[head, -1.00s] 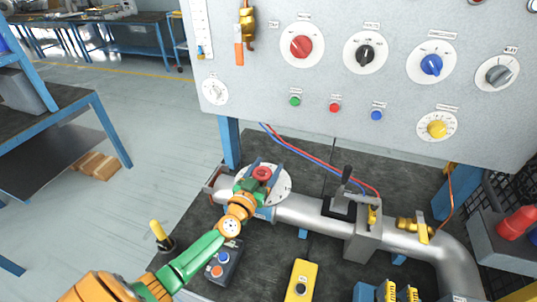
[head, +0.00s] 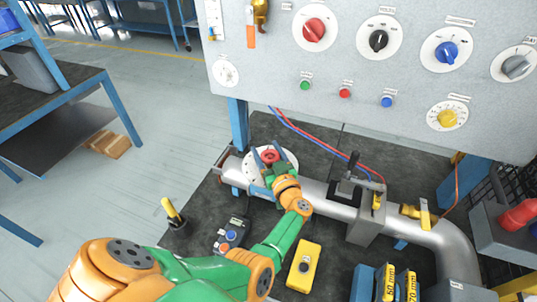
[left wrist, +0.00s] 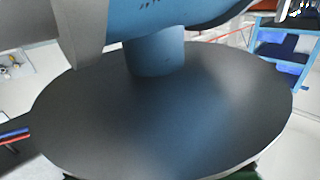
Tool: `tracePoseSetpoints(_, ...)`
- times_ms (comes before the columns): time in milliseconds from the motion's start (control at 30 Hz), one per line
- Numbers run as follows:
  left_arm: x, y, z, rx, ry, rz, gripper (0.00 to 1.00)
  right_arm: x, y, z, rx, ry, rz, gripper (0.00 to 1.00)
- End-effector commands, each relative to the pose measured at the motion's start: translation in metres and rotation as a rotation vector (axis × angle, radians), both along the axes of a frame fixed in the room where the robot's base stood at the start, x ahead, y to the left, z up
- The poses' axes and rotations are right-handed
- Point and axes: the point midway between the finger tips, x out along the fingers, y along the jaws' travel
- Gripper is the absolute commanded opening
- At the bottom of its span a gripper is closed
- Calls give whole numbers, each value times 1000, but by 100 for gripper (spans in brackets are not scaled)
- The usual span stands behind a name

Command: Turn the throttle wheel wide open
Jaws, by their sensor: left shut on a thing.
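The throttle wheel (head: 269,156) shows as a small red round part on the silver pipe, in front of a pale round plate (head: 288,158). My left gripper (head: 267,158) is at the wheel, its blue fingers on either side of the red part, and it is shut on it. The green and orange wrist partly hides the wheel and plate. The wheel's angle cannot be read. The left wrist view is filled by a large dark disc (left wrist: 200,110) with a blue cylindrical part (left wrist: 155,55) above it. My right gripper is not in view.
The silver pipe (head: 315,192) runs right, past a grey clamp block (head: 365,222) with a black lever. The knob panel (head: 300,75) stands behind.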

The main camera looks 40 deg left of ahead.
Motion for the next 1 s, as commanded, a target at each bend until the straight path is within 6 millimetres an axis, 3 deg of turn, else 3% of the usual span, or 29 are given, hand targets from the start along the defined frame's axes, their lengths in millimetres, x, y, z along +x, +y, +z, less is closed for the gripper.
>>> tracePoseSetpoints(233,-1,1,-1,-1,-1,79,13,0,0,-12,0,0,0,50)
tracePoseSetpoints(800,-2,2,1,1,0,105,13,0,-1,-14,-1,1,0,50)
tracePoseSetpoints(833,-2,2,1,1,0,105,77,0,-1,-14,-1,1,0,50)
tracePoseSetpoints(900,-2,2,1,1,-1,105,96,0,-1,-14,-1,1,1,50)
tracePoseSetpoints(1000,-2,2,0,1,-1,105,99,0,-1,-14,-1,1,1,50)
